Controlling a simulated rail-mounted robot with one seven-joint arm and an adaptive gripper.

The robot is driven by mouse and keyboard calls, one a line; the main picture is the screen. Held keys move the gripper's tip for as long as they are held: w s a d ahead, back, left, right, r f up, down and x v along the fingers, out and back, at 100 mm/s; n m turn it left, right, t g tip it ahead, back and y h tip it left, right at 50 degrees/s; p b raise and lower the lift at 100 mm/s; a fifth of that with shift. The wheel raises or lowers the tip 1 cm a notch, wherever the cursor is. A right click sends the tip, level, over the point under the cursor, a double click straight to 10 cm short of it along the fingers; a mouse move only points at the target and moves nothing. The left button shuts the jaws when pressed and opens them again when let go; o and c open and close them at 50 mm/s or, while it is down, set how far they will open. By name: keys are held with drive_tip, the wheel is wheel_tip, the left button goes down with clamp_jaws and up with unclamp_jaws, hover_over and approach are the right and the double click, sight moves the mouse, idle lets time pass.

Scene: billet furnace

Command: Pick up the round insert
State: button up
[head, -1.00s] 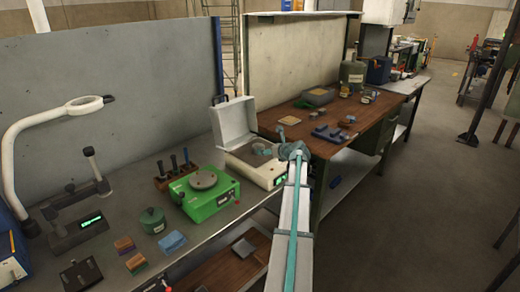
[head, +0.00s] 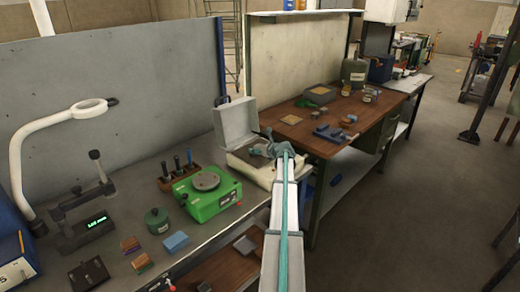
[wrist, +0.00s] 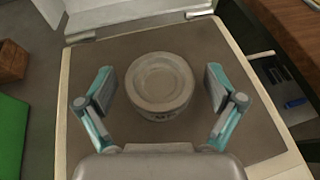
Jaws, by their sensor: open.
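The round insert is a grey, low disc (wrist: 160,82) with a raised rim, lying on the dark plate (wrist: 100,50) of a cream lidded unit in the wrist view. My gripper (wrist: 160,92) is open, with one teal-and-grey finger on each side of the insert. Clear gaps show between both fingers and the insert, and nothing is held. In the head view my gripper (head: 260,148) is over the same unit (head: 258,174), in front of its raised lid (head: 235,123). My arm and gripper hide the insert there.
A green machine with a round plate (head: 206,182) stands left of the unit, before a wooden tool block (head: 178,173). A wooden-topped bench (head: 335,110) with small parts is to the right. In the wrist view, the raised lid's hinged edge (wrist: 135,12) lies beyond the insert.

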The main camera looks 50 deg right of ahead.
drive_tip(key=c, duration=1.8)
clamp_jaws()
drive_tip(key=shift+r, duration=0.15)
